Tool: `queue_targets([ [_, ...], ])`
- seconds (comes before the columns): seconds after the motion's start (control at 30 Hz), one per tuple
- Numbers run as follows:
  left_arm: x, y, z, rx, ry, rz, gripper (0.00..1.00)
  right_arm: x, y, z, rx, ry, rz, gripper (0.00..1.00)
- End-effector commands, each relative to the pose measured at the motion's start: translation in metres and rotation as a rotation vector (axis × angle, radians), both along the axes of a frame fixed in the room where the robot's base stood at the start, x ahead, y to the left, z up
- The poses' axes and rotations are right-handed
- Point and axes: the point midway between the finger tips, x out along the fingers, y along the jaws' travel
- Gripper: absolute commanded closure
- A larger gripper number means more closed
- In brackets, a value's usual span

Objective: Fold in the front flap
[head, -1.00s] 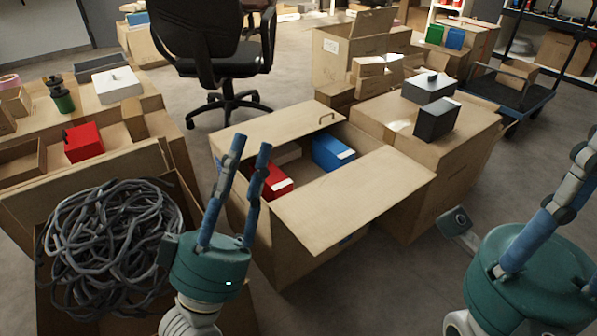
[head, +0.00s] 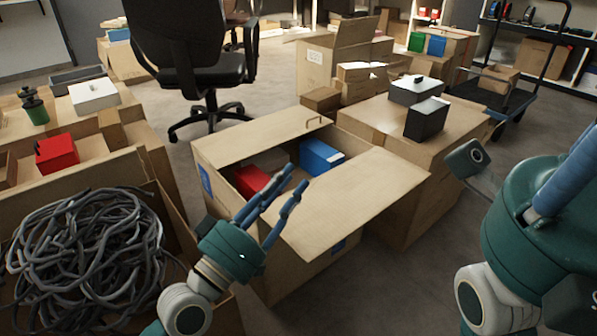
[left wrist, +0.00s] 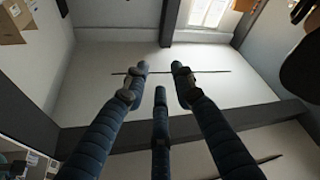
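An open cardboard carton (head: 228,222) stands on the floor in the middle of the head view. Its front flap (head: 355,205) is folded outward, lying near level on the near right side. Another flap (head: 255,138) with a handle lies outward at the back. A red box (head: 250,181) and a blue box (head: 320,157) are inside. My left gripper (head: 297,178) is open and empty, its fingers overlapping the opening and the flap's left end; contact cannot be told. Its fingers (left wrist: 160,80) stand apart in the left wrist view. My right gripper (head: 565,180) is cut off by the right edge.
A bin of tangled grey cable (head: 85,245) stands at left, close to my left arm. A closed carton (head: 410,205) with a dark box (head: 427,118) on it adjoins the open carton at right. An office chair (head: 190,75) is behind. Floor shows between the cartons and my right arm.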

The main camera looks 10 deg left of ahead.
Motion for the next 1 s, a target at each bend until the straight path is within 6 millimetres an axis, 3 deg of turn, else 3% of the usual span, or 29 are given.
queue_targets([
  [0.23,0.027,-0.014,0.01,-0.001,-0.003,0.001,0.74,-0.004,0.0,0.001,-0.001,-0.014,0.0,1.0],
  [0.6,0.031,-0.017,0.011,0.001,0.0,0.0,0.74,-0.003,0.001,0.001,-0.002,-0.012,0.0,1.0],
  [0.73,0.031,-0.016,0.011,0.001,0.0,0.0,1.0,-0.003,0.001,0.001,-0.002,-0.012,0.0,1.0],
  [0.97,0.031,-0.016,0.011,0.001,0.0,0.0,1.0,-0.004,0.001,0.002,-0.002,-0.015,0.0,1.0],
  [1.0,0.031,-0.016,0.011,0.001,0.0,0.0,1.0,-0.005,0.0,0.002,0.0,-0.018,-0.001,0.95],
])
